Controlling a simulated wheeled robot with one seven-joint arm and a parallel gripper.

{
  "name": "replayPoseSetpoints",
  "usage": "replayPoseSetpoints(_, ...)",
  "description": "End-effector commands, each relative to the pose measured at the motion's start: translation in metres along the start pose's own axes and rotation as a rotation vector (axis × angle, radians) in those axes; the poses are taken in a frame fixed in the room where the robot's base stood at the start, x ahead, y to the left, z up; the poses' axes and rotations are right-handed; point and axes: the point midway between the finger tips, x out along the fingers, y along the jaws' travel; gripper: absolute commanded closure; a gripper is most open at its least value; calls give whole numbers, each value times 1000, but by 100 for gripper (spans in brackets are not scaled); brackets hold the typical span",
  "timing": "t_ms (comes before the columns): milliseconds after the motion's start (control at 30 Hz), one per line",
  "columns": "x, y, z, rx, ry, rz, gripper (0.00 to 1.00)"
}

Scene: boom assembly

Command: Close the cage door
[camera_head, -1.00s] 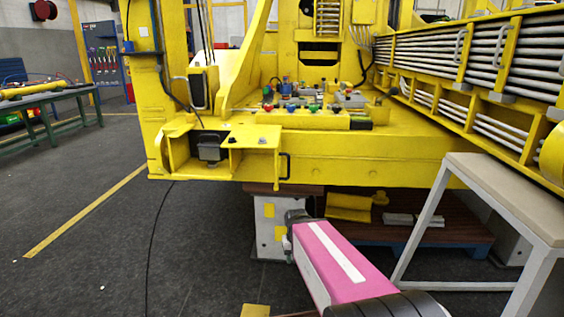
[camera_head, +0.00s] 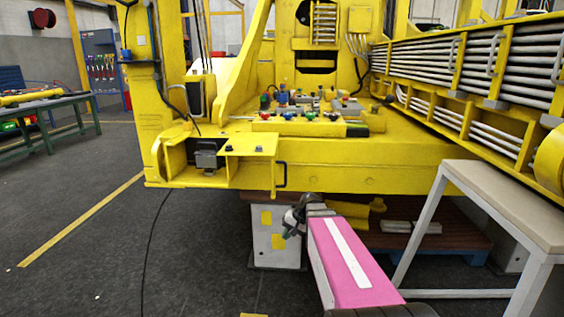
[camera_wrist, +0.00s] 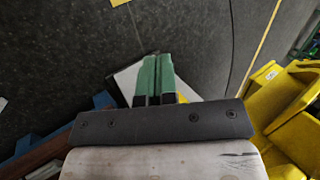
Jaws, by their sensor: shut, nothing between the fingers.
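The yellow cage (camera_head: 180,158) sits at the front left corner of the big yellow machine, with a dark grey device (camera_head: 207,158) inside it. A yellow panel with a black handle (camera_head: 281,176) at its right end stands beside the opening and looks like the cage door (camera_head: 250,143), swung open. My gripper (camera_head: 292,218) is below and to the right of the panel, apart from it in the picture. In the wrist view my green fingertips (camera_wrist: 157,75) are together, with nothing between them. Yellow metalwork (camera_wrist: 290,105) shows at the right there; I cannot tell which part it is.
A beige-topped table (camera_head: 505,190) with white legs stands at the right. A white block with yellow patches (camera_head: 272,240) is behind my gripper. Coloured valves (camera_head: 300,113) sit on the machine deck.

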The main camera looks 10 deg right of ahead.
Motion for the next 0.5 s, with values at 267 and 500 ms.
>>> replayPoseSetpoints(267, -109, -35, -122, 95, 82, -522, 100)
replayPoseSetpoints(500, -220, -43, -185, 88, 153, -882, 100)
